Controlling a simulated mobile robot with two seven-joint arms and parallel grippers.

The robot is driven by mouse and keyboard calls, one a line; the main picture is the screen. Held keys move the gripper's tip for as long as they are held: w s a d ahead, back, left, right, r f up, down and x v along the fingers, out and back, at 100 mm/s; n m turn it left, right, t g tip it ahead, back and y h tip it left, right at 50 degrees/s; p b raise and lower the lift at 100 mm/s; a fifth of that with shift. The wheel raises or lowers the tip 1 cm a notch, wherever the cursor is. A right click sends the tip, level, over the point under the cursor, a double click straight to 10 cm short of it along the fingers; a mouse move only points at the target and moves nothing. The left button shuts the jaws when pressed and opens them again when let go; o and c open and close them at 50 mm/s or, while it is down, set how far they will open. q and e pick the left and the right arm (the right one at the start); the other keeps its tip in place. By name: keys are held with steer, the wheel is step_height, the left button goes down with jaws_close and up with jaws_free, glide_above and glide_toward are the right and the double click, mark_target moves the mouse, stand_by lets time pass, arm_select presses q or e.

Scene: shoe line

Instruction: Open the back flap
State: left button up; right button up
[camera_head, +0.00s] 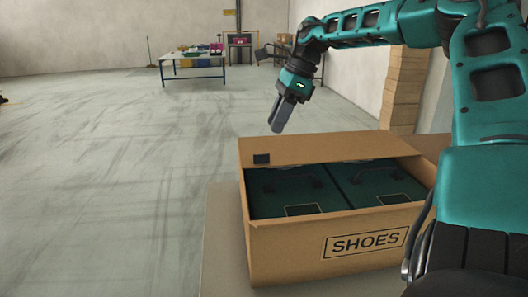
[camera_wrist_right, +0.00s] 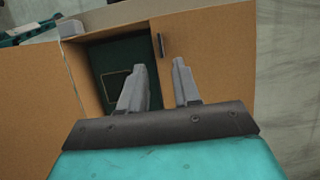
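A cardboard box (camera_head: 290,248) labelled SHOES stands in front of me. Its back flap (camera_head: 330,149) slants over the rear part of the opening, with a small dark tab (camera_head: 262,159) near its left end. In the right wrist view the back flap (camera_wrist_right: 210,50) is the brown panel on the right, and the tab (camera_wrist_right: 161,45) lies on its edge. My right gripper (camera_head: 277,128) is above the flap's left part, pointing down. In the wrist view its fingers (camera_wrist_right: 160,68) are apart and empty, with the tab showing just beyond the tips. My left gripper is not in view.
Two dark green cases (camera_head: 295,192) (camera_head: 380,182) with handles sit inside the box. The box rests on a pale surface (camera_head: 222,240). Stacked cartons (camera_head: 402,90) stand behind at the right. A table (camera_head: 195,62) with coloured items is far back.

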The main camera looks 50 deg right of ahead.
steer(key=b+x, duration=0.1)
steer(key=x, duration=0.7)
steer(key=shift+w+a+f, duration=0.1)
steer(key=shift+f, duration=0.2)
jaws_close()
stand_by(1.0)
